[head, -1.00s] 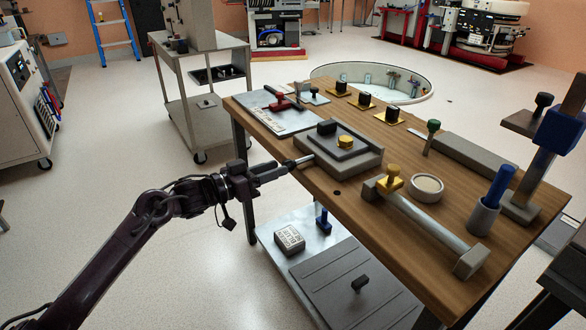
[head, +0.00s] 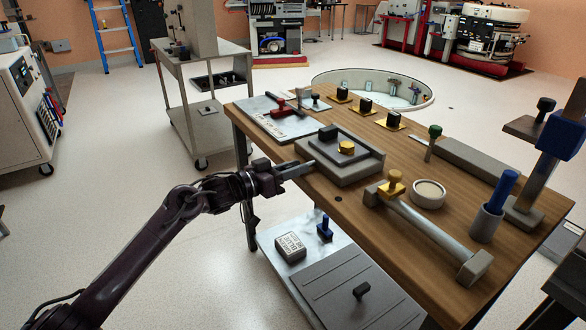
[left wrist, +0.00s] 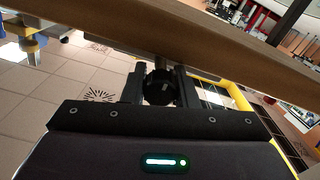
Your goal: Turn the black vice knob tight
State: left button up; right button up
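The vice is a grey block (head: 340,170) on the near left edge of the wooden table, with a black block and a gold knob on top. The black vice knob (left wrist: 158,88) shows in the left wrist view as a dark round shape between my two fingers, below the table edge. My left gripper (head: 298,170) points at the near side of the vice and hides the knob in the head view. In the left wrist view the fingers of my left gripper (left wrist: 160,90) stand either side of the knob; I cannot tell if both touch it. My right gripper is not in view.
The wooden table (head: 375,225) also holds a clamp bar with a gold knob (head: 394,183), a round white dish (head: 428,194) and a blue-handled tool in a grey cup (head: 486,222). A lower shelf (head: 270,238) lies beneath. Open floor is on the left.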

pick_arm(q)
jog(key=shift+m, duration=2.2)
jog(key=shift+s+m, duration=0.1)
jog(key=shift+m, duration=0.6)
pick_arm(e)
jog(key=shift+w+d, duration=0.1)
pick_arm(q)
jog(key=o, duration=0.7)
jog(key=v, duration=0.7)
jog(key=shift+s+a+p, duration=0.25)
jog(key=shift+a+p, duration=0.05)
jog(key=shift+p, duration=0.05)
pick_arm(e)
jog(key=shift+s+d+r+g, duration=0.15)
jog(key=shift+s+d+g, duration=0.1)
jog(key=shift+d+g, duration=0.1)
